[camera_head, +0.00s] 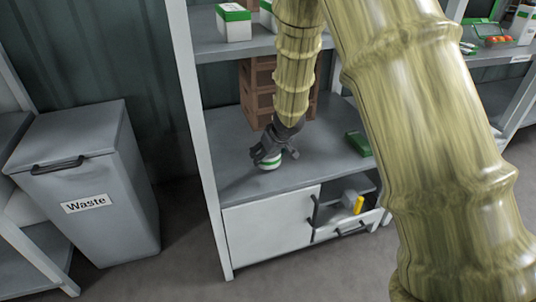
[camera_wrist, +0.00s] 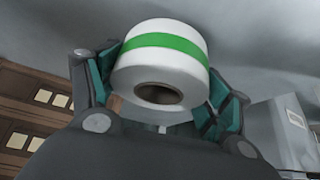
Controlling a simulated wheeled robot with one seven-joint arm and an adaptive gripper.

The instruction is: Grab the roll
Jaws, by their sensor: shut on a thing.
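The roll (camera_wrist: 162,50) is white with a green band around it and a dark hole in its core. In the wrist view it sits between the two fingers of my gripper (camera_wrist: 160,85), which is shut on it. In the head view my gripper (camera_head: 268,152) points down at the grey shelf, and the lower part of the roll (camera_head: 270,165) shows beneath it. The roll is at or just above the shelf surface; I cannot tell whether it touches.
The shelf (camera_head: 235,160) carries stacked brown crates (camera_head: 257,95) behind my gripper and a green box (camera_head: 357,144) to the right. White-green boxes (camera_head: 233,24) stand on the shelf above. A grey Waste bin (camera_head: 90,180) stands at left. A yellow item (camera_head: 358,205) lies in the lower compartment.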

